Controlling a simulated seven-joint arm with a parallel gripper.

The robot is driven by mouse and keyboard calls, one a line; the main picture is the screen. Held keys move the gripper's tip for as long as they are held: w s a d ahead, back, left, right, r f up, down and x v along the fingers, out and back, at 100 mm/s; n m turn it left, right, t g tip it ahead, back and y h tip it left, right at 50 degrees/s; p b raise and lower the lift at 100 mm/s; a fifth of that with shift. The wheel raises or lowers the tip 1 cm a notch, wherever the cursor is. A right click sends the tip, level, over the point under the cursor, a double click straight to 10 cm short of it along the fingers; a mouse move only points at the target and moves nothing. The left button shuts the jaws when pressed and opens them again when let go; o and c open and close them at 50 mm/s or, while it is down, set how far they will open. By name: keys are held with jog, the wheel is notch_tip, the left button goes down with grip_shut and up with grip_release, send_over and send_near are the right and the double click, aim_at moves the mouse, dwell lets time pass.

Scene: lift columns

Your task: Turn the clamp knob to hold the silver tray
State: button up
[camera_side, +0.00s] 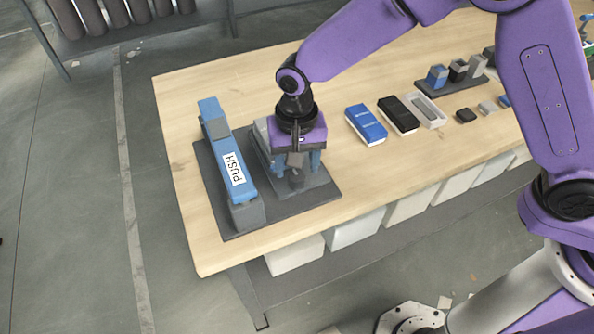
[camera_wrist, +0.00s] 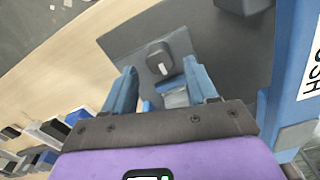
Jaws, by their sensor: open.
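The clamp knob (camera_wrist: 160,56) is a dark rounded block with a pale mark, on the dark base plate (camera_wrist: 130,42). In the side view the dark knob (camera_side: 296,179) shows just below my gripper (camera_side: 296,166). My gripper is open, its two blue fingers pointing down at the fixture. In the wrist view the knob lies just beyond the gap between the fingertips (camera_wrist: 163,76). A silver piece (camera_wrist: 175,98) shows between the fingers; it may be the silver tray, mostly hidden by my gripper. I cannot tell whether the fingers touch anything.
A blue bar labelled PUSH (camera_side: 229,160) stands left of my gripper on the same plate. A blue box (camera_side: 366,124), a black box (camera_side: 398,115) and a pale tray (camera_side: 427,111) lie to the right. A rack of small blocks (camera_side: 452,82) stands farther back. The wooden front edge is clear.

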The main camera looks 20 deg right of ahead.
jog(key=shift+r, duration=1.8)
jog(key=shift+d+r, duration=0.1)
jog(key=shift+d, duration=0.05)
jog(key=s+d+r+n, duration=0.4)
jog(key=s+d+n, duration=0.3)
jog(key=s+d, duration=0.4)
jog(key=s+d+r+n, duration=0.4)
jog(key=s+d+n, duration=0.4)
jog(key=d, duration=1.1)
jog(key=s, duration=0.4)
jog(key=shift+d+n, duration=0.15)
jog(key=shift+n, duration=0.15)
